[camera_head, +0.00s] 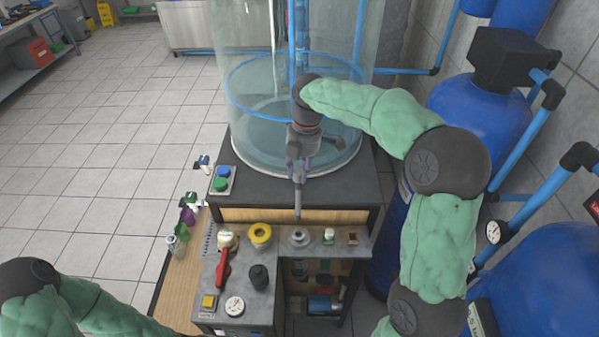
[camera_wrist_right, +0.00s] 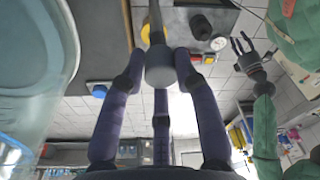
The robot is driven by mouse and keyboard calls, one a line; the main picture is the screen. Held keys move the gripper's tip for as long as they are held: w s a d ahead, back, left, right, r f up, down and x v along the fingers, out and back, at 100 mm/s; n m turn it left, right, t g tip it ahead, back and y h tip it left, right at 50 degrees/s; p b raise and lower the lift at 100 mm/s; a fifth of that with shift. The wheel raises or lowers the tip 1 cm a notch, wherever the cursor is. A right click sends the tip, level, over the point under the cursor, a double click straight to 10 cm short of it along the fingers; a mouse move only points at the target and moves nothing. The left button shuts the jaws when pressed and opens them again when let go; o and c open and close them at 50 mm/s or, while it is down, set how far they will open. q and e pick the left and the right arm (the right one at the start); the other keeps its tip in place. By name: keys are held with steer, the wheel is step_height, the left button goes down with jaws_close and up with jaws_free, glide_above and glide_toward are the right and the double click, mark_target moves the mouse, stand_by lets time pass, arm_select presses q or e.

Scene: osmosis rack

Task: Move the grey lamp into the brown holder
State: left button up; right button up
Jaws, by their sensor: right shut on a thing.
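The grey lamp (camera_head: 298,200) is a thin pale-grey stick hanging roughly upright below my right gripper (camera_head: 298,165), over the panel's back edge. My right gripper is shut on it. In the right wrist view the lamp's rounded grey end (camera_wrist_right: 160,66) shows between the purple fingers. The brown holder (camera_head: 352,237) is a small brown square piece at the right end of the panel's back row, below and right of the lamp and apart from it. My left gripper (camera_wrist_right: 243,48) shows in the right wrist view, empty with its fingers spread; the head view does not show it.
The panel (camera_head: 222,297) also bears a yellow ring (camera_head: 260,235), a grey round socket (camera_head: 299,237), a red handle (camera_head: 223,270), a black knob (camera_head: 259,277) and a gauge (camera_head: 234,306). A clear tank (camera_head: 240,130) stands behind. Blue vessels (camera_head: 460,115) stand to the right.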

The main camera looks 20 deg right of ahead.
steer(key=s+d+f+m+p, duration=0.3)
steer(key=s+d+f, duration=0.1)
steer(key=d, duration=0.4)
steer(key=s+d+f+m+p, duration=0.3)
steer(key=s+d+f, duration=0.1)
steer(key=d, duration=0.5)
steer(key=shift+s+f+t, duration=0.15)
steer(key=shift+f+t, duration=0.05)
steer(key=shift+t, duration=0.1)
steer(key=shift+d, duration=0.15)
stand_by(0.9)
step_height(320, 180, down, 4)
steer(key=b, duration=0.3)
steer(key=shift+f, duration=0.1)
steer(key=shift+f, duration=0.15)
stand_by(0.4)
step_height(320, 180, down, 7)
steer(key=b, duration=0.4)
stand_by(0.3)
